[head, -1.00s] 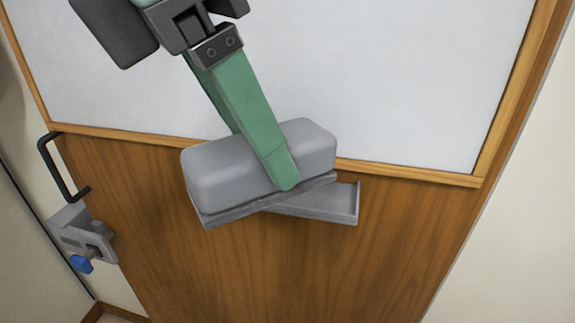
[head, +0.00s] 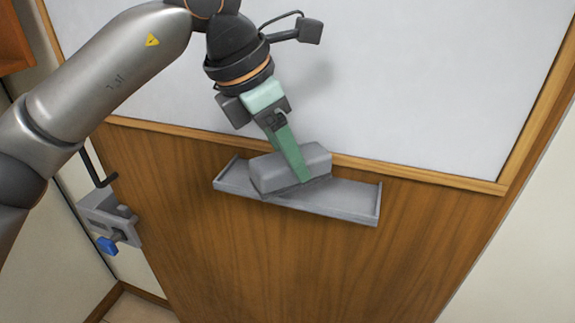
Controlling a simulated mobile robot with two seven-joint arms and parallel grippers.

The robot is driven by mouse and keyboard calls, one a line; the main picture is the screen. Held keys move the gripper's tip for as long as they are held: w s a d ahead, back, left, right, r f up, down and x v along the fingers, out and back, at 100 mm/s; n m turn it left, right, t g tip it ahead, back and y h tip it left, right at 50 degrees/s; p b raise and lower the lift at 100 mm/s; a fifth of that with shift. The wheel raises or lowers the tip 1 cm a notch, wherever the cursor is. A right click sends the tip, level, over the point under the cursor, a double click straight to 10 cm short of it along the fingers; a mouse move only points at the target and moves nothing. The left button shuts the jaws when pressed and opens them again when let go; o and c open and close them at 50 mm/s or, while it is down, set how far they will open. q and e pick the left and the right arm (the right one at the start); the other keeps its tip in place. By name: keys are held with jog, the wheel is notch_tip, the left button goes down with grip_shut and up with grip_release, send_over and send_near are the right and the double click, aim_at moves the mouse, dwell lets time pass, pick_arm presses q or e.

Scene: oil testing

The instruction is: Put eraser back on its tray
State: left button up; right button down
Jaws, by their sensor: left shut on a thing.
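The grey eraser (head: 270,174) is a rounded block with a darker underside. It is in the head view, tilted a little, over the left and middle part of the tray. The grey tray (head: 345,201) is a shallow ledge with raised ends, fixed to the wooden door below the whiteboard. My left gripper (head: 302,178) reaches down from above with green fingers and is shut on the eraser. The eraser's lower edge overlaps the tray in the picture; I cannot tell whether it touches. My right gripper is not in view.
The whiteboard (head: 400,80) has a wooden frame and stands above the tray on the door (head: 330,270). A black handle (head: 97,168) and a grey latch with a blue knob (head: 107,245) are at the door's left. The tray's right part is bare.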

aim_at(280, 160)
pick_arm(q)
notch_tip(280, 160, down, 2)
jog(key=shift+f, duration=0.25)
jog(key=shift+f+b, duration=0.35)
jog(key=o, duration=0.8)
jog(key=shift+r, duration=0.1)
jog(key=o, duration=0.4)
jog(key=shift+r, duration=0.1)
